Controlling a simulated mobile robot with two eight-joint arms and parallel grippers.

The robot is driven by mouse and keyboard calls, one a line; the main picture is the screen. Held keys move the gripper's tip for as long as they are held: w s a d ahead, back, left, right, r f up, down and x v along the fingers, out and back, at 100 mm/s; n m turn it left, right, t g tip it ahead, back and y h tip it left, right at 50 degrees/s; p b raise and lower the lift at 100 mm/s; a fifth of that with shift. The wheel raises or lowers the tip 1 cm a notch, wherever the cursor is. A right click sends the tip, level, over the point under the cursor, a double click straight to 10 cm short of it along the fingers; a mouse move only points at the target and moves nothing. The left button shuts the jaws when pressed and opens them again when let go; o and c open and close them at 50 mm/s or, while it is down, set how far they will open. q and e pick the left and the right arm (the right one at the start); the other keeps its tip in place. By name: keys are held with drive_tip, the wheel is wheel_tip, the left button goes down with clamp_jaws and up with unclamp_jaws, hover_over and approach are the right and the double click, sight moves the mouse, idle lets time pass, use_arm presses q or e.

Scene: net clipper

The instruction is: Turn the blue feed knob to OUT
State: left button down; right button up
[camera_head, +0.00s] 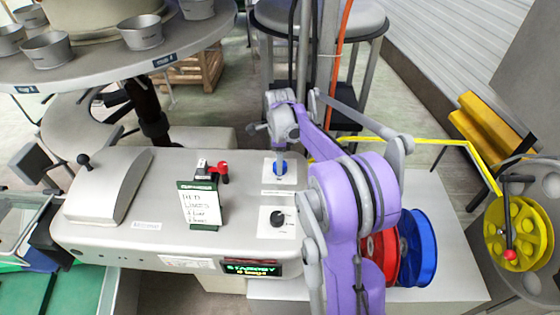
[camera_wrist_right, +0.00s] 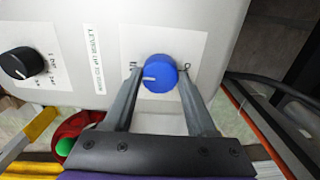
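The blue feed knob (camera_wrist_right: 160,73) sits on a white label plate on the machine top. Its white pointer mark is on the left side, towards the IN lettering. The lettering at the right is partly hidden by a finger. The knob also shows in the head view (camera_head: 280,168), below my right gripper (camera_head: 280,151). In the wrist view my right gripper (camera_wrist_right: 162,72) has one finger on each side of the knob. The fingers look open, with a slight gap at the right; contact at the left cannot be told. My left gripper is not in view.
A black knob (camera_head: 277,218) lies nearer on the same machine top (camera_head: 150,200). Red (camera_head: 381,258) and blue reels (camera_head: 420,248) stand at the right, behind my arm.

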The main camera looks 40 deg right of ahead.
drive_tip(key=c, duration=0.8)
drive_tip(key=shift+o, duration=0.2)
